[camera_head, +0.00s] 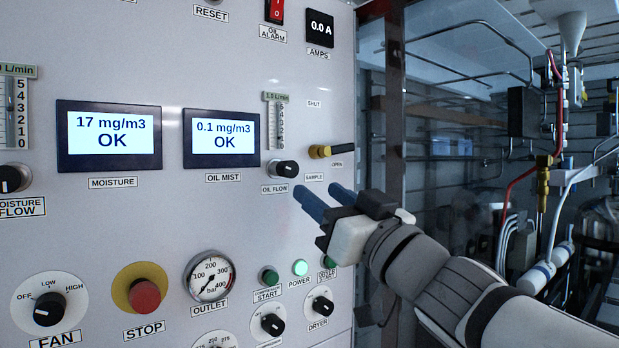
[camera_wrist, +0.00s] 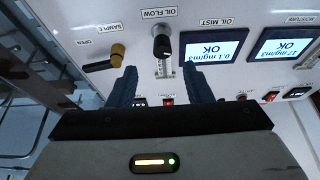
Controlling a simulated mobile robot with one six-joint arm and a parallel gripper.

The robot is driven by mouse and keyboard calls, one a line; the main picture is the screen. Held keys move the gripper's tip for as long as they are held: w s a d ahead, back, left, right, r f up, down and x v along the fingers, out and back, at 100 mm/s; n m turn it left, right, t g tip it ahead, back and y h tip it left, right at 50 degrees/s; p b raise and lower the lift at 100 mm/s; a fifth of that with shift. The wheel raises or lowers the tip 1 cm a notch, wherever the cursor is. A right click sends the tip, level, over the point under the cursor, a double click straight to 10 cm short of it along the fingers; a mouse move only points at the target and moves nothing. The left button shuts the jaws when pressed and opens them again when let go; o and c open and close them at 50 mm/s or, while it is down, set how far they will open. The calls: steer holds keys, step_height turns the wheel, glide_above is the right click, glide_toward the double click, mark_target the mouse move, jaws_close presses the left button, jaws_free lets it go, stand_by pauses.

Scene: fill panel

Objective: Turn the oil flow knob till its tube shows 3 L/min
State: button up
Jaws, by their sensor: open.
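The oil flow knob (camera_head: 284,169) is black with a light pointer line, above the OIL FLOW label on the white panel. Its flow tube (camera_head: 276,120) stands just above it, with a scale up to 5 and a small plate reading about 1.0 L/min; the float level is too small to read surely. My gripper (camera_head: 325,198) has blue fingers and is open and empty, just below and right of the knob, apart from it. In the wrist view, the knob (camera_wrist: 162,46) lies ahead of and between the two spread fingers (camera_wrist: 163,84).
The yellow-and-black sample valve handle (camera_head: 331,151) sticks out right of the knob. The oil mist display (camera_head: 222,138) reads 0.1 mg/m3 OK, left of it. The outlet gauge (camera_head: 210,277) and power lamp (camera_head: 300,267) are below. A dark post (camera_head: 394,110) borders the panel's right side.

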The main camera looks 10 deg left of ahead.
mark_target(294, 177)
steer(key=x, duration=0.2)
steer(key=p+x, duration=0.1)
steer(key=x, duration=0.2)
steer(key=p+x, duration=0.1)
steer(key=x, duration=0.2)
steer(key=shift+w+a+f, duration=0.15)
steer(key=shift+w+f, duration=0.1)
steer(key=shift+w, duration=0.05)
steer(key=shift+w+a, duration=0.2)
steer(key=shift+w, duration=0.15)
steer(key=shift+s+d+r, duration=0.2)
steer(key=shift+s+d, duration=0.05)
steer(key=shift+s, duration=0.25)
steer(key=shift+s+d+r, duration=0.15)
steer(key=shift+s+d, duration=0.15)
steer(key=shift+s, duration=0.2)
steer(key=shift+c, duration=0.2)
steer(key=shift+s, duration=0.1)
steer(key=c, duration=0.3)
steer(key=shift+w+f, duration=0.1)
steer(key=shift+w, duration=0.1)
steer(key=c, duration=0.6)
